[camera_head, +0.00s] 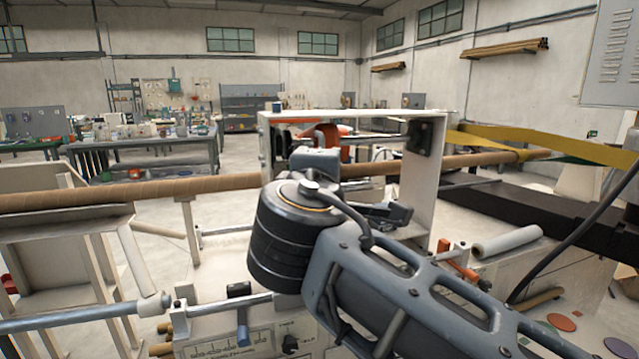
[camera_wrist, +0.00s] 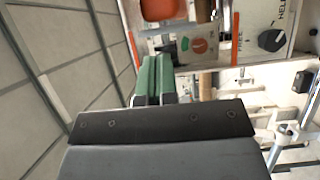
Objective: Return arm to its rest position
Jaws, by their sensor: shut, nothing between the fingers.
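My gripper shows in the wrist view, with two green fingers (camera_wrist: 153,78) pressed together and nothing between them. Its dark body fills the bottom of that view. In the head view my grey arm reaches from the lower right to a dark round joint in the middle; I cannot clearly make out the fingers there. The winder's cream frame (camera_head: 425,200) stands behind my arm. In the wrist view a control panel (camera_wrist: 240,35) with a black knob (camera_wrist: 272,40) and a red button (camera_wrist: 199,46) lies beyond and to the right of the fingers, apart from them.
A long brown tube (camera_head: 130,191) runs across the winder at left, behind my arm. A yellow belt (camera_head: 570,148) comes in from the right. A white roll (camera_head: 508,242) lies on the machine at right. A cluttered workbench (camera_head: 140,150) stands far back, with open floor before it.

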